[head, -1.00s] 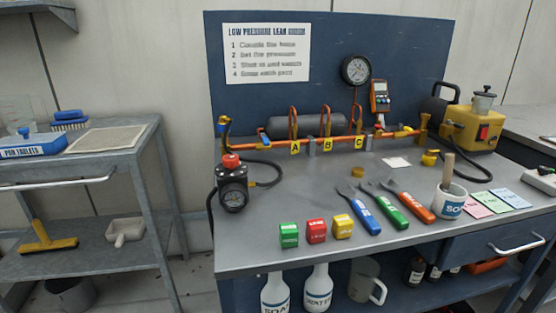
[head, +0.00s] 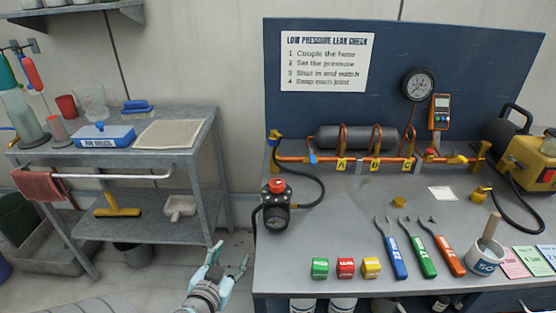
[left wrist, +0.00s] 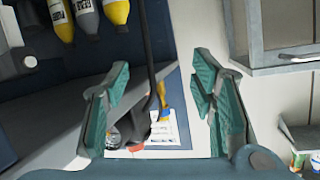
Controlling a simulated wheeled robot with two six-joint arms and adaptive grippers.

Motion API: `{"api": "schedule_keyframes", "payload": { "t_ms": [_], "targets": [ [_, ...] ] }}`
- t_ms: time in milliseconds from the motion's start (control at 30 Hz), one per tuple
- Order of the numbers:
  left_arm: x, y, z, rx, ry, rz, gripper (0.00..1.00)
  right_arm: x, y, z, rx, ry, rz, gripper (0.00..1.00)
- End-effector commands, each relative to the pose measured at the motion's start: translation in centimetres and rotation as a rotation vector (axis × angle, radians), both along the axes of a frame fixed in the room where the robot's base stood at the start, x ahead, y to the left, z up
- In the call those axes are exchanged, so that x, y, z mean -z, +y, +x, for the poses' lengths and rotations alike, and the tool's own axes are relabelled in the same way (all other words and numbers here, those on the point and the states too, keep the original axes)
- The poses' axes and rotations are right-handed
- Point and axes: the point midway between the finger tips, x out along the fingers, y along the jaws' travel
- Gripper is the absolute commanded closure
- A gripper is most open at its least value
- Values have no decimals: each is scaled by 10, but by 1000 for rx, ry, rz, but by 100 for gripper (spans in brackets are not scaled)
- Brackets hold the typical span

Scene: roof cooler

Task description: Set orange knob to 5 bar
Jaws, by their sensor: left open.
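The orange knob (head: 277,186) sits on top of a dark regulator (head: 275,214) with a round gauge, at the left end of the bench. The gauge's needle is too small to read. My left gripper (head: 233,254) is open and empty, in front of the bench's left edge, lower and to the left of the regulator, not touching it. In the left wrist view my left gripper (left wrist: 162,65) has its two teal fingers spread wide. A dark shape with an orange part shows low between them, possibly the regulator, partly hidden. My right gripper is not in view.
A black hose curves from the regulator to the orange pipe (head: 300,159). Coloured blocks (head: 345,268) and several wrenches (head: 422,258) lie to the right on the bench (head: 330,220). A grey shelf cart (head: 190,140) stands left, with a floor gap between.

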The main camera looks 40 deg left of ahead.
Motion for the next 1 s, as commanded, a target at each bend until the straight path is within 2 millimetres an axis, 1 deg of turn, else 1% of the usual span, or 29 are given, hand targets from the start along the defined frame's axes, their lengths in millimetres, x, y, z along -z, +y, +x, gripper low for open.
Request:
{"api": "schedule_keyframes", "payload": {
  "t_ms": [33,67,100,133,200,300,367,467,600,700,800,900,1000],
  "targets": [
    [-70,-9,4,21,-104,-9,49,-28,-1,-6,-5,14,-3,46],
    [-101,-14,6,34,-171,-20,49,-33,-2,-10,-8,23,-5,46],
    [-137,-23,7,61,-257,-40,49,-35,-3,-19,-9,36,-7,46],
    [-149,-31,10,105,-309,-53,49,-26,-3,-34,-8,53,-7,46],
    [-146,-40,16,174,-352,-71,49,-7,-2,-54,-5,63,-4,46],
    [-150,-47,23,220,-379,-87,49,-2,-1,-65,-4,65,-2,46],
    [-150,-46,31,222,-384,-89,49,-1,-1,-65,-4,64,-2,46],
    [-151,-42,52,221,-387,-91,49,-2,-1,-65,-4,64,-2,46],
    [-151,-34,92,217,-385,-91,49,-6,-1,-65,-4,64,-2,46],
    [-151,-29,116,218,-383,-91,49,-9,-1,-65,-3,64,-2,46],
    [-151,-26,135,220,-383,-92,49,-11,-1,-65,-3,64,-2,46],
    [-150,-23,149,220,-380,-91,49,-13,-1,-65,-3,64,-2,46],
    [-150,-22,158,220,-380,-92,49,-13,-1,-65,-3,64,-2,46]
  ]
}}
